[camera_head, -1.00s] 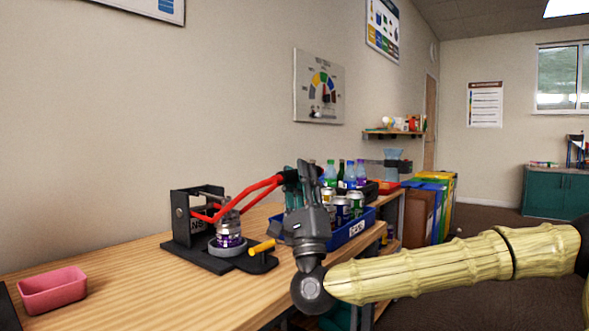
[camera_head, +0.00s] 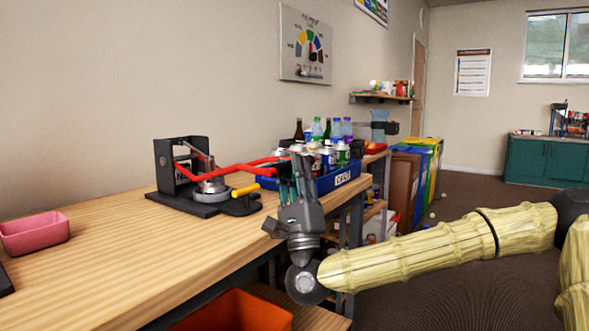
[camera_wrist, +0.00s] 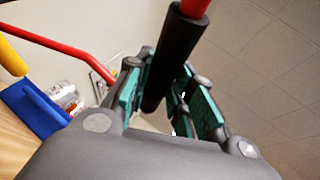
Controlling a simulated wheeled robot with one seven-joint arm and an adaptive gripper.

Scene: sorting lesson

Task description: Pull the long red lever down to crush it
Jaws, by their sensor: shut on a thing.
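The can crusher (camera_head: 166,165) is a black frame and base on the wooden bench, left of my gripper. Its long red lever (camera_head: 246,169) runs nearly level to the right, ending at my gripper (camera_head: 292,182). In the wrist view, the lever's black grip (camera_wrist: 160,75) lies between the green-padded fingers of my gripper (camera_wrist: 172,95), which is shut on it. A silver press part (camera_head: 212,184) sits low over the crusher's round grey seat (camera_head: 211,196). Little or nothing of the can shows there. A yellow handle (camera_head: 245,190) sticks out at the base's right.
A blue bin marked CANS (camera_head: 344,179) with several cans stands just behind my gripper, with bottles beyond. A pink tray (camera_head: 36,236) sits at the bench's left. An orange bin (camera_head: 235,312) is below the front edge. The bench front is clear.

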